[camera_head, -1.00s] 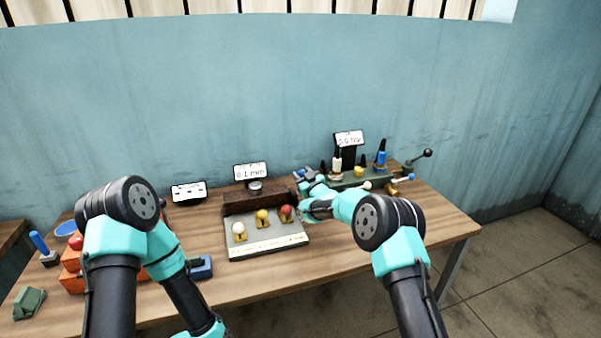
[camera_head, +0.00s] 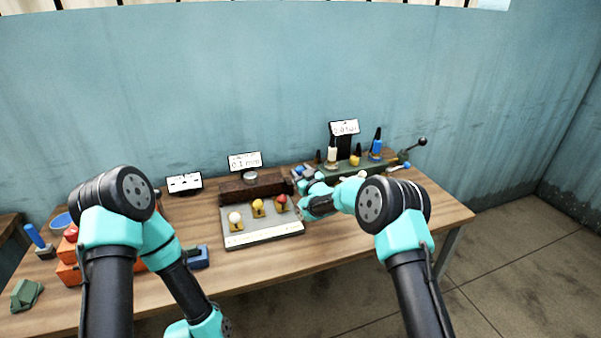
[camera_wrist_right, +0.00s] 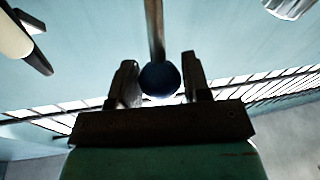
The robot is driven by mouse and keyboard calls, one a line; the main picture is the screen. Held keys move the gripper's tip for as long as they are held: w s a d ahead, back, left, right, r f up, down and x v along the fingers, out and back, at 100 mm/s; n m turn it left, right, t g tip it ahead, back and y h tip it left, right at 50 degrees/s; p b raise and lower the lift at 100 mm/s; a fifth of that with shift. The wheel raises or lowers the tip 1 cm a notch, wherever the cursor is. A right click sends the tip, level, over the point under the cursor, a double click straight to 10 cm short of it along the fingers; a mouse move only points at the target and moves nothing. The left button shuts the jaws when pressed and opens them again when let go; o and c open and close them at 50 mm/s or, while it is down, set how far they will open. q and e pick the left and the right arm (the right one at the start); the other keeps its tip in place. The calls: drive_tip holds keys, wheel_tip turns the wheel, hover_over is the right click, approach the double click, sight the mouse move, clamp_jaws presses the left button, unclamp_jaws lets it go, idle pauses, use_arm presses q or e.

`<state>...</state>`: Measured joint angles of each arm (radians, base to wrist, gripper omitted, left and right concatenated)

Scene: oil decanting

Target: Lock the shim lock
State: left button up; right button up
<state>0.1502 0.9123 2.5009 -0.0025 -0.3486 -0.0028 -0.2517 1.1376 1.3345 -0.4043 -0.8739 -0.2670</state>
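In the right wrist view, a dark blue ball knob (camera_wrist_right: 160,78) on a thin rod sits between the two fingers of my right gripper (camera_wrist_right: 161,84). In the head view my right gripper (camera_head: 300,175) is beside the right end of a dark brown block (camera_head: 240,188). My own wrist hides most of the knob and its mount there, so I cannot tell the lock's position. My left arm bends down at the left; its gripper is out of view.
A grey panel (camera_head: 265,236) with white, yellow and red balls lies before the block. A small display (camera_head: 245,161) stands behind it. A green rack with bottles (camera_head: 332,151) is to the right. Orange blocks (camera_head: 67,273) lie at left. The wooden table's front middle is clear.

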drive_tip(key=o, duration=0.4)
drive_tip(key=shift+s, duration=0.1)
drive_tip(key=v, duration=0.7)
idle(0.3)
drive_tip(key=shift+s+f, duration=0.1)
